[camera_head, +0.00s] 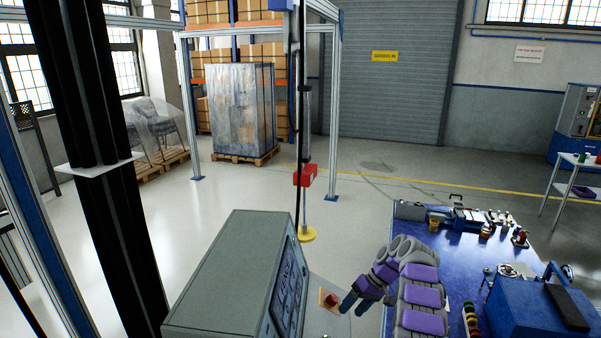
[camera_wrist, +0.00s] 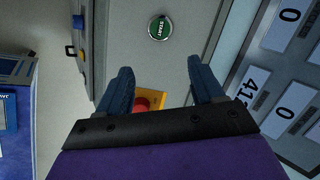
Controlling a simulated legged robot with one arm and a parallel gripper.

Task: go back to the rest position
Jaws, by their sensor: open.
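My gripper (camera_head: 354,307) is in the lower middle of the head view, at the end of my purple and grey arm, pointing down and left beside a grey control cabinet (camera_head: 225,270). In the wrist view my gripper (camera_wrist: 161,78) has its two blue fingers spread apart with nothing between them. A green START button (camera_wrist: 160,28) sits on the grey panel beyond the fingertips. A red button (camera_wrist: 142,103) on a yellow base shows partly behind the gripper; it also shows in the head view (camera_head: 332,299), left of the fingers. Contact with the panel cannot be told.
The cabinet's display (camera_wrist: 287,65) is close on the right in the wrist view. A blue table (camera_head: 448,240) with tools and a blue box (camera_head: 530,305) stands right of my arm. A post with a red box (camera_head: 305,177) stands behind the cabinet. Open floor (camera_head: 250,195) lies beyond.

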